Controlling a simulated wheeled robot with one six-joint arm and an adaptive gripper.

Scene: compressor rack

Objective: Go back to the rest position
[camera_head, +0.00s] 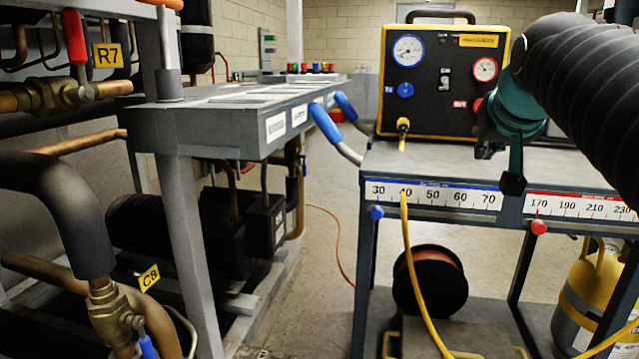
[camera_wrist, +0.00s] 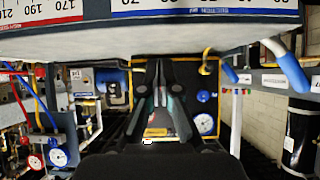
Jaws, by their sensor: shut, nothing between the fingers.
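My gripper (camera_head: 512,183) is at the right in the head view, beside the yellow-framed gauge unit (camera_head: 440,75) and above the cart top (camera_head: 425,158). Its fingers look shut with nothing between them. In the wrist view my gripper (camera_wrist: 161,92) points at the gauge unit (camera_wrist: 206,110), which appears upside down. My dark ribbed arm covers the upper right of the head view and hides what is behind it.
The cart's front carries a blue scale (camera_head: 433,195) and a red scale (camera_head: 580,206). A yellow hose (camera_head: 408,250) hangs down the front. A cable reel (camera_head: 430,286) and a yellow-grey cylinder (camera_head: 590,290) sit below. The compressor rack (camera_head: 178,230) stands left. Floor (camera_head: 315,260) shows between.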

